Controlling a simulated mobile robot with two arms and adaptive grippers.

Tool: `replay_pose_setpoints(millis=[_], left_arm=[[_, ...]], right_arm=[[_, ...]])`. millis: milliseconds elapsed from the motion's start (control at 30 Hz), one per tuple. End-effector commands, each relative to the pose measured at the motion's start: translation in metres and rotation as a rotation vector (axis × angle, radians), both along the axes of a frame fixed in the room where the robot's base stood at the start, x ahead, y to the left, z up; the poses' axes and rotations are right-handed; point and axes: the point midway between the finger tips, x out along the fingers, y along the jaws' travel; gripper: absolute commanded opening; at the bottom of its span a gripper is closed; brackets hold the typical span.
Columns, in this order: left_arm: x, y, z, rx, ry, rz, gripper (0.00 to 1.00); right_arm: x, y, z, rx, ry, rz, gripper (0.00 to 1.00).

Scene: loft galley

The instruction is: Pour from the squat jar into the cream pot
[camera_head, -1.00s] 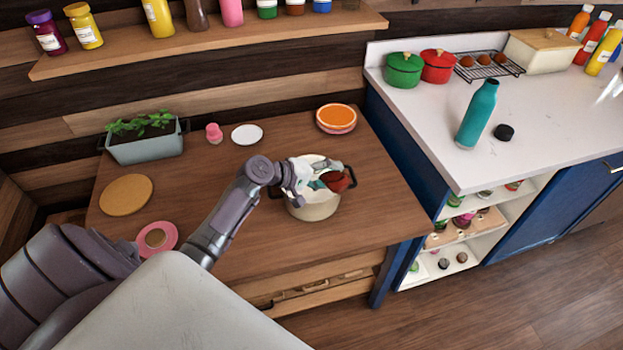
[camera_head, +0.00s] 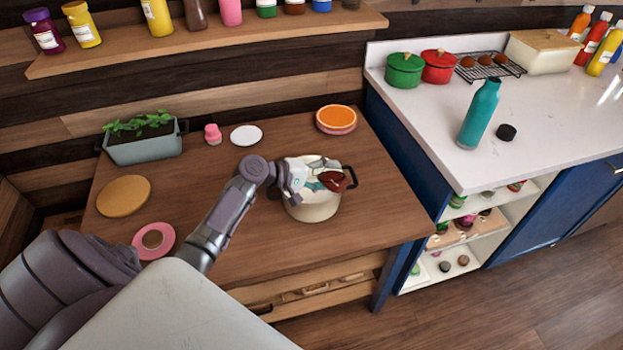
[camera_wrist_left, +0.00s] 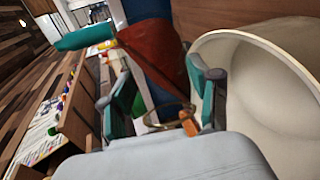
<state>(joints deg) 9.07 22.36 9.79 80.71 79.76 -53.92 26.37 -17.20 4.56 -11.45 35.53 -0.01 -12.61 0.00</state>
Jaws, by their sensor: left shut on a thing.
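The cream pot (camera_head: 313,211) stands on the wooden table with dark handles at its sides. Its pale inner wall fills the right of the left wrist view (camera_wrist_left: 275,85). My left gripper (camera_head: 312,184) is over the pot's opening, with teal fingers (camera_wrist_left: 165,95) shut on the dark red squat jar (camera_head: 331,178). The jar (camera_wrist_left: 150,50) is tilted, over the right part of the pot's opening. The fingers hide part of the jar. I cannot tell whether anything is flowing from it. My right gripper is not in view.
On the table are a planter (camera_head: 144,147), a round board (camera_head: 123,196), a pink ring-shaped dish (camera_head: 154,240), a pink jar (camera_head: 213,134), a white plate (camera_head: 246,135) and orange plates (camera_head: 337,119). A teal bottle (camera_head: 479,115) stands on the white counter. The table right of the pot is clear.

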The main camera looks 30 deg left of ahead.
Motion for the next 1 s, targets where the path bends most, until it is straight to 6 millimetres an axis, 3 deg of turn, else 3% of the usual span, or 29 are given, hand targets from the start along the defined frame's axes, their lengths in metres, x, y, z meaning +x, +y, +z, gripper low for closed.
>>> replay_pose_setpoints(millis=[1000], left_arm=[[0.0015,0.0039,0.0018,-0.135,0.030,0.001,0.10]], right_arm=[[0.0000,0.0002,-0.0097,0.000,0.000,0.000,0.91]])
